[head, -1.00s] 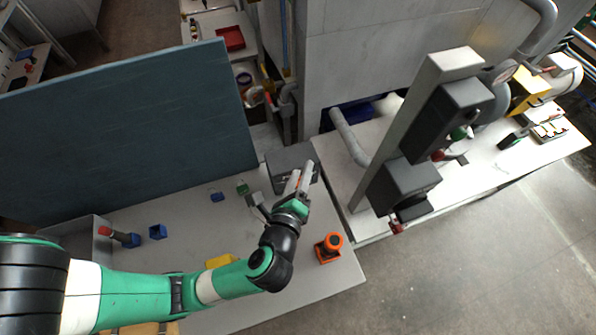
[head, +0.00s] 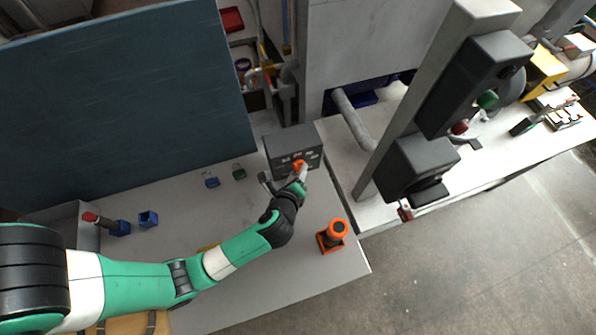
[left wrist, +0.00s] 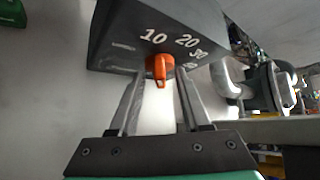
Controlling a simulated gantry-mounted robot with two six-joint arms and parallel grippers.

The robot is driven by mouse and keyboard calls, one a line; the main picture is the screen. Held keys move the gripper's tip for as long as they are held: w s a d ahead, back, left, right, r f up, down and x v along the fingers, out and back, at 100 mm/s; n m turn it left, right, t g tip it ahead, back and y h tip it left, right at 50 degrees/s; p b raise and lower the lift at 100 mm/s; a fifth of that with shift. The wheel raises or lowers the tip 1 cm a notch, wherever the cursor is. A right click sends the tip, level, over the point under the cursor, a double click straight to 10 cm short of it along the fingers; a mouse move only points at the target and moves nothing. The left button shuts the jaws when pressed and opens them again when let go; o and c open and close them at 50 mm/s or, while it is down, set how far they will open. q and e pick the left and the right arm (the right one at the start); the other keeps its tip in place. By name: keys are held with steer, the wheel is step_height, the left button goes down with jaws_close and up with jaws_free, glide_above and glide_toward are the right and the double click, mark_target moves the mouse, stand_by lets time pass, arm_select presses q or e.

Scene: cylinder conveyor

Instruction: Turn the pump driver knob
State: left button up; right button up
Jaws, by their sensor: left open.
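The pump driver is a dark grey box (head: 290,146) at the back right of the table, with white numbers on its face. Its orange knob (head: 298,164) shows in the head view just beyond my left gripper (head: 285,178). In the left wrist view the orange knob (left wrist: 160,67) sits on the box (left wrist: 115,40) below the numbers 10, 20 and 30, with its pointer facing me. My left gripper (left wrist: 155,88) is open, with one finger on each side just short of the knob. I cannot tell if either finger touches it. My right gripper is not seen.
An orange holder with a round top (head: 333,235) stands near the table's right edge. Small blue (head: 211,181) and green (head: 239,173) blocks lie left of the box. A blue panel (head: 120,100) stands behind the table. A grey post with dark boxes (head: 470,85) rises at right.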

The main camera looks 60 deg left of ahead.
arm_select(q)
steer(key=shift+w+a+f, duration=0.35)
jaws_close()
steer(key=shift+r, duration=0.1)
steer(key=shift+r+p, duration=0.15)
steer(key=shift+p, duration=0.5)
steer(key=g+p, duration=0.1)
steer(key=p, duration=0.1)
steer(key=m+g+p, duration=0.1)
steer(key=p, duration=0.1)
steer(key=shift+w+r, duration=0.2)
steer(key=shift+r, duration=0.05)
steer(key=shift+w+d+f+m+g+y+p, duration=0.15)
steer(key=shift+m+g+y+p, duration=0.15)
steer(key=shift+m+g+p, duration=0.45)
steer(key=shift+w+f+m+g+p, duration=0.1)
steer(key=shift+m+g+p, duration=0.2)
steer(key=shift+g, duration=0.65)
